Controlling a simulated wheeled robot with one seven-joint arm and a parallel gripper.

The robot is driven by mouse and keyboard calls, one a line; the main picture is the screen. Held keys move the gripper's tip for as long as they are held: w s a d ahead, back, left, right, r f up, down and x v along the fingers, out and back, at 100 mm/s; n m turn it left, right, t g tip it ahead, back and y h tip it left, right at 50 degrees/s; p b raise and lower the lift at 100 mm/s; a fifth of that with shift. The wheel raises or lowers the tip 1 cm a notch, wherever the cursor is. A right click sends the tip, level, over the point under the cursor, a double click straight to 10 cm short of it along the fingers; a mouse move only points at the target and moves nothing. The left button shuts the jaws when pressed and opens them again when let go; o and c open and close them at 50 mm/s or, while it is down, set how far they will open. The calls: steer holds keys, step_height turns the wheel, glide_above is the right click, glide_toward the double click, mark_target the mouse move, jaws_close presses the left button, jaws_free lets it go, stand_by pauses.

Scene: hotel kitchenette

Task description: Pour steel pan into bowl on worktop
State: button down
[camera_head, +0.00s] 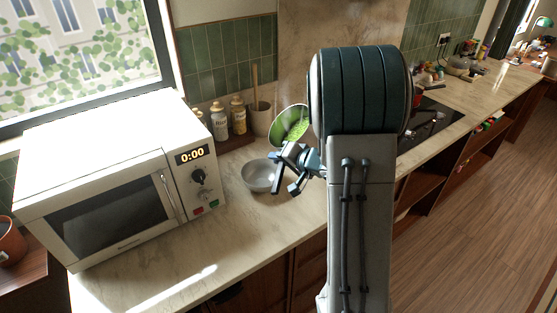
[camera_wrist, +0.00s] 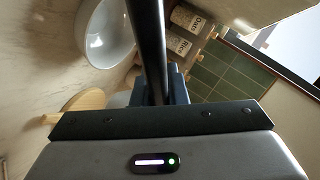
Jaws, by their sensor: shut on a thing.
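The steel pan (camera_head: 290,123) is tilted steeply above the worktop (camera_head: 243,228), its open side showing green with light specks. I cannot tell whether that green is contents or reflection. My gripper (camera_head: 296,160) is shut on the pan's handle, a dark bar in the wrist view (camera_wrist: 147,40). The grey bowl (camera_head: 259,178) stands upright on the worktop, below and left of the pan and just left of my gripper. The bowl also shows in the wrist view (camera_wrist: 108,40), left of the handle, and its visible inside looks empty. My arm hides the worktop to the right.
A white microwave (camera_head: 110,185) stands close left of the bowl. Several labelled jars (camera_head: 238,115) and a pot with wooden utensils (camera_head: 261,120) stand behind, near the green tiled wall. A dark hob (camera_head: 432,118) lies right of my arm. The worktop in front of the bowl is clear.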

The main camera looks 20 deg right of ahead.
steer(key=shift+w+a+f+n+g+h+b, duration=0.1)
steer(key=shift+f+n+g+h+b, duration=0.15)
steer(key=shift+f+n+h+b, duration=1.3)
steer(key=shift+f+n+g+h+b, duration=0.4)
steer(key=shift+h+b, duration=0.65)
steer(key=shift+b, duration=1.2)
steer(key=shift+f, duration=0.2)
steer(key=shift+f+h+b, duration=0.1)
steer(key=shift+h+b, duration=0.2)
steer(key=shift+b, duration=0.55)
steer(key=shift+a+n+h+b, duration=0.1)
steer(key=shift+n+h+b, duration=1.05)
steer(key=shift+b, duration=2.2)
steer(key=shift+h+b, duration=0.35)
steer(key=shift+b, duration=0.4)
